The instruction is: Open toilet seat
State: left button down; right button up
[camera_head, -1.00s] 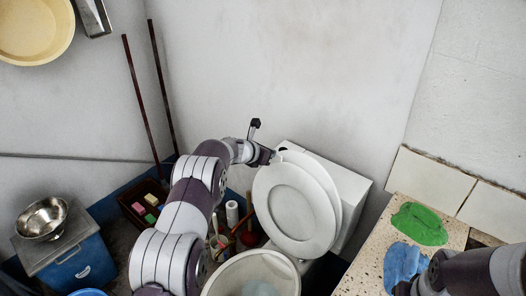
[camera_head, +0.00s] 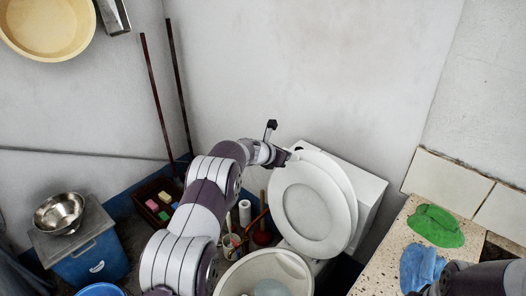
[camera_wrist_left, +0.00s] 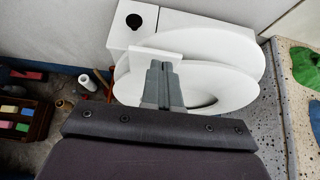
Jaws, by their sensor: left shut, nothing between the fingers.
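The toilet's white seat (camera_head: 284,182) stands raised and tilted back, with the lid (camera_head: 346,178) upright behind it, against the white tank (camera_head: 371,192). The open bowl (camera_head: 238,272) lies below in front. My left gripper (camera_head: 291,156) is at the upper left edge of the seat and lid. In the left wrist view its fingers (camera_wrist_left: 160,68) are together and empty, in front of the raised seat (camera_wrist_left: 128,92); whether they touch it I cannot tell. My right arm enters at the lower right; its gripper is mostly cut off by the frame edge.
A speckled stone counter (camera_head: 385,262) with a green cloth (camera_head: 436,226) and a blue cloth (camera_head: 421,268) stands at right. A plunger (camera_head: 263,234), a paper roll (camera_head: 244,212) and a crate (camera_head: 147,193) crowd the floor left of the toilet. The walls are close behind.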

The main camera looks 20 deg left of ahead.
pick_arm(q)
jog(key=s+a+r+n+b, duration=0.1)
jog(key=s+a+r+n, duration=0.2)
jog(key=s+a+r, duration=0.35)
jog(key=s+a+f+n+g+y, duration=0.1)
jog(key=s+a+f+n+y, duration=0.15)
jog(key=s+n, duration=0.6)
jog(key=s+a+f+n+g+y, duration=0.1)
jog(key=s+f+n+y, duration=0.15)
jog(key=n, duration=1.05)
jog(key=s+d+r+n+g, duration=0.1)
jog(key=s+n, duration=0.4)
jog(key=s, duration=0.5)
jog(key=s+d+r+n+g+p, duration=0.1)
jog(key=s+d+n+g, duration=0.2)
jog(key=s, duration=0.7)
jog(key=s+d+r+n+g+p, duration=0.1)
jog(key=s+d+n+g, duration=0.2)
jog(key=s+d+n, duration=0.4)
jog(key=s, duration=0.3)
jog(key=shift+d+n+h, duration=0.25)
jog(key=shift+n+h, duration=0.1)
jog(key=shift+h, duration=0.05)
pick_arm(e)
jog(key=shift+s+a+r, duration=0.25)
jog(key=shift+s+r, duration=0.2)
jog(key=shift+s, duration=0.05)
jog(key=shift+s+a+r, duration=0.25)
jog(key=shift+s+r, duration=0.2)
jog(key=shift+s, duration=0.05)
